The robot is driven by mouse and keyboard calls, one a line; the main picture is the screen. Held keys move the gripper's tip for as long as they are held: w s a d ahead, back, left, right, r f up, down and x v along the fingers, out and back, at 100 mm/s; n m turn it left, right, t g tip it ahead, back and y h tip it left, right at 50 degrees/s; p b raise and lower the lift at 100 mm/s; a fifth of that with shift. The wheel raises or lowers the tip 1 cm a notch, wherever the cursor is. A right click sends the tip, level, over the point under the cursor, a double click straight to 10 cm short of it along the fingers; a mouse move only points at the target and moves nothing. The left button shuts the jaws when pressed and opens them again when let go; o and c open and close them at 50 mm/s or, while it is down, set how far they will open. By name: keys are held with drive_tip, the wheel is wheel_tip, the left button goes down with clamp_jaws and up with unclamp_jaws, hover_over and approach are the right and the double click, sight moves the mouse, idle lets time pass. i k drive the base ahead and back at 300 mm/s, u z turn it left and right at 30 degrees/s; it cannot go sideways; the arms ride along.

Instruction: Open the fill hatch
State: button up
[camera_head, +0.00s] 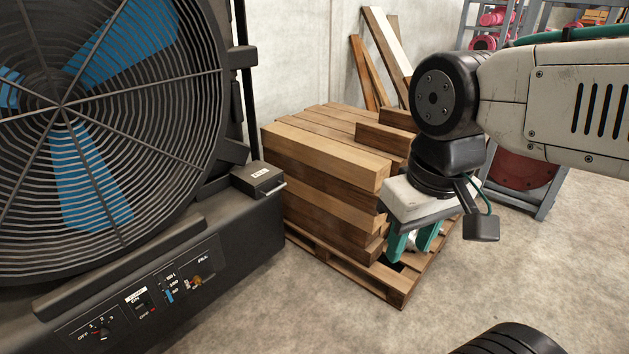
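A large dark fan unit (215,205) stands at the left. On the right end of its base ledge sits a small black box-like lid (256,176) with a white label, which looks like the fill hatch. A pale bar handle (276,189) is on its right side. The lid looks flat and closed. My gripper (411,250) points down in front of the wood stack, well to the right of the lid and apart from it. Its two teal fingers are spread with a gap between them. Something small and pale shows between them, too unclear to name.
Stacked timber (325,165) on a wooden pallet (345,277) stands between the fan unit and my arm. A control panel (140,300) with switches is on the unit's front. Boards (385,45) lean on the wall; a metal rack (545,195) stands behind.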

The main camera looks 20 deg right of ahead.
sight(257, 179)
drive_tip(key=z, duration=0.1)
drive_tip(key=k, duration=0.6)
drive_tip(key=z, duration=0.75)
drive_tip(key=i, duration=1.45)
drive_tip(key=u, duration=0.6)
drive_tip(key=i, duration=0.7)
drive_tip(key=u, duration=0.5)
